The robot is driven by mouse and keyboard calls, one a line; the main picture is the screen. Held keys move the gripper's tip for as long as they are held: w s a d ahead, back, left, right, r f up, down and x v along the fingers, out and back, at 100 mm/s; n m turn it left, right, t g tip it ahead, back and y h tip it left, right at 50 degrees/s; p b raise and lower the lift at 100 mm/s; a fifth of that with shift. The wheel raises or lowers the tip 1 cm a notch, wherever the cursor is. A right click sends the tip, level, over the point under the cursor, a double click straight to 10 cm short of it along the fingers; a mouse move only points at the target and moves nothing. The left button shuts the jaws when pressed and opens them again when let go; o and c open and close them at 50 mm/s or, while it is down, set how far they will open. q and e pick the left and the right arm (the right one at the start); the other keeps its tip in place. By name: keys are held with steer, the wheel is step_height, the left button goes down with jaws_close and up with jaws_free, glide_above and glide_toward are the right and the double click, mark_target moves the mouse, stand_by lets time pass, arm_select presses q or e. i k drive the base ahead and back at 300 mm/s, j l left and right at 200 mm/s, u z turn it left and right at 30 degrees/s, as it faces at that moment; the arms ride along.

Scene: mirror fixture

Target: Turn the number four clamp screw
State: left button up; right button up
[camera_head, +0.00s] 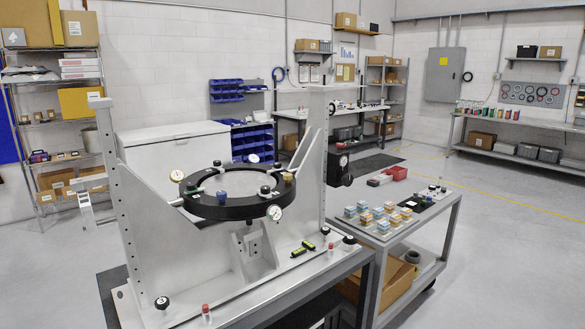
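The mirror fixture is a grey metal frame (135,225) with two uprights, standing on a bench. A black ring (238,210) is held between the uprights around a pale round mirror (240,185). Several clamp screws with knobs sit around the ring: a blue knob (221,197) at the front, a black knob (265,190) at the front right, a brass-coloured knob (287,177) at the right. I cannot read any number, so I cannot tell which is number four. Neither of my grippers can be made out.
Round dial gauges (274,213) stand by the ring. Loose black and red knobs (206,311) and yellow-black tools (299,252) are on the bench. A cart (440,215) with several small blocks stands at the right. Shelving (50,120) is at the left; open floor lies right of the cart.

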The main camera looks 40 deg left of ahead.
mark_target(191, 188)
steer(key=u, duration=1.45)
steer(key=l, duration=0.1)
